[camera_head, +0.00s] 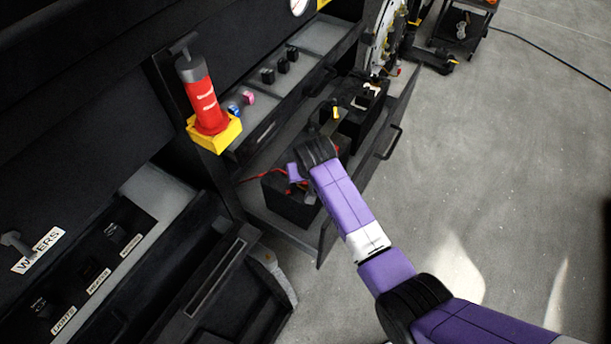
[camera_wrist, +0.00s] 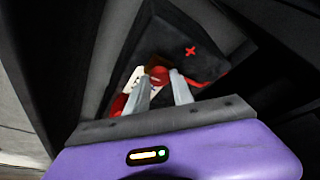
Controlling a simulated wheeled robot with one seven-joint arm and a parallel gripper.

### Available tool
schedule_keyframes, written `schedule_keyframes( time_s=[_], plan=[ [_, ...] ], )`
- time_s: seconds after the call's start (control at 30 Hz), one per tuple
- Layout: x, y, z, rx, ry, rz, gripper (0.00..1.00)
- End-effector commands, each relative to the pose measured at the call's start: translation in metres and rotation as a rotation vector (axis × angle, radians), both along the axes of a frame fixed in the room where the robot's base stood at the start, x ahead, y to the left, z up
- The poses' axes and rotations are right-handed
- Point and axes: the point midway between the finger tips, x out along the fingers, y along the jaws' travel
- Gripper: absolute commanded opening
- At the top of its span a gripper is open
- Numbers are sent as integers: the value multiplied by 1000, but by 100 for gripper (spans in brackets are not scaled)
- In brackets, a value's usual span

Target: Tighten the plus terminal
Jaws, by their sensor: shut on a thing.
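A black battery (camera_head: 290,205) sits in the open drawer or tray below the panel, with a red cable (camera_head: 262,175) running to it. In the wrist view the black battery top (camera_wrist: 190,32) carries a red plus mark (camera_wrist: 190,50). My gripper (camera_wrist: 160,88) is over the plus side of the battery, its two pale fingers closed on a red part, the plus terminal clamp (camera_wrist: 157,72). A pale piece and more red show beside the fingers. In the head view my purple arm hides the fingertips. The exact grip on the clamp is partly hidden.
A red cylinder in a yellow holder (camera_head: 212,130) stands on the panel to the left. A second black box with yellow bits (camera_head: 357,115) lies farther along the tray. The tray's outer wall (camera_head: 395,125) has handles. Open grey floor (camera_head: 500,150) is at right.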

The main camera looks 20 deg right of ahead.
Motion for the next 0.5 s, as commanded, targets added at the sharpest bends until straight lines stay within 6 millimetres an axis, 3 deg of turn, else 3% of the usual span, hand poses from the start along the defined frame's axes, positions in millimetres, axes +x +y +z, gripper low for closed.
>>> schedule_keyframes(
  time_s=[0.27,0.3,0.4,0.5],
  plan=[
    [0,0,0,1,1,-2,0],
    [0,0,0,1,1,-2,32],
    [0,0,0,1,1,-2,50],
    [0,0,0,1,1,-1,50]
  ],
)
